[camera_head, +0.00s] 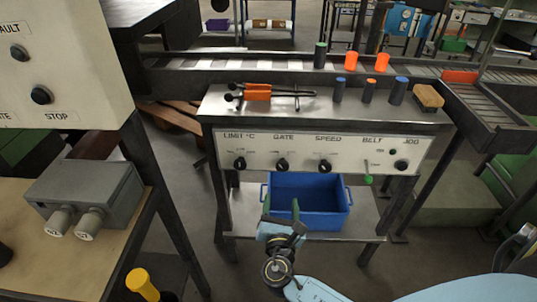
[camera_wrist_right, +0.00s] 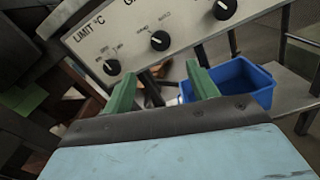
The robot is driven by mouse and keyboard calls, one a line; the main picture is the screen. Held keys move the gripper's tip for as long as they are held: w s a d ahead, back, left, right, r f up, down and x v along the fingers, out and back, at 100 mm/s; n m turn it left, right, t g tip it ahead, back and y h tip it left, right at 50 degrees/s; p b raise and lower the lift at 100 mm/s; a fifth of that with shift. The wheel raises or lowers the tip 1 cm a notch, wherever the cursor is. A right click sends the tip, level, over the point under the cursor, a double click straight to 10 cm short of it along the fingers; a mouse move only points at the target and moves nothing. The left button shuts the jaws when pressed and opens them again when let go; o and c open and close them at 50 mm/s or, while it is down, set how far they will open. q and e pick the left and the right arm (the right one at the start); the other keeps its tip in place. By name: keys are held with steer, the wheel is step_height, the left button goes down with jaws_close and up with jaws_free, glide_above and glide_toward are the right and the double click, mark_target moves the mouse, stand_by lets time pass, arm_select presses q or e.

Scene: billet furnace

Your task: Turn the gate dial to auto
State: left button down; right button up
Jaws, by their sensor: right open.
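The gate dial (camera_head: 282,164) is a round black knob under the word GATE on the white panel (camera_head: 350,155) of the bench. It also shows in the right wrist view (camera_wrist_right: 160,40), with small lettering above it too blurred to read surely. My right gripper (camera_head: 281,208) is open and empty, its two green fingers below and in front of the panel, apart from the dial. In the right wrist view its fingers (camera_wrist_right: 163,78) point towards the panel, with the gate dial beyond and between them. My left gripper is not in view.
The limit dial (camera_head: 240,164) and speed dial (camera_head: 325,166) flank the gate dial. A green-tipped lever (camera_head: 368,180) and jog knob (camera_head: 401,165) are at right. A blue bin (camera_head: 325,215) stands on the shelf below.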

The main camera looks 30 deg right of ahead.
glide_toward(283, 168)
steer(key=b+x, duration=0.1)
steer(key=x, duration=0.3)
steer(key=shift+w, duration=0.15)
steer(key=x, duration=0.4)
steer(key=shift+w+d+b, duration=0.1)
steer(key=shift+b, duration=0.2)
steer(key=shift+w+d, duration=0.1)
steer(key=shift+w, duration=0.1)
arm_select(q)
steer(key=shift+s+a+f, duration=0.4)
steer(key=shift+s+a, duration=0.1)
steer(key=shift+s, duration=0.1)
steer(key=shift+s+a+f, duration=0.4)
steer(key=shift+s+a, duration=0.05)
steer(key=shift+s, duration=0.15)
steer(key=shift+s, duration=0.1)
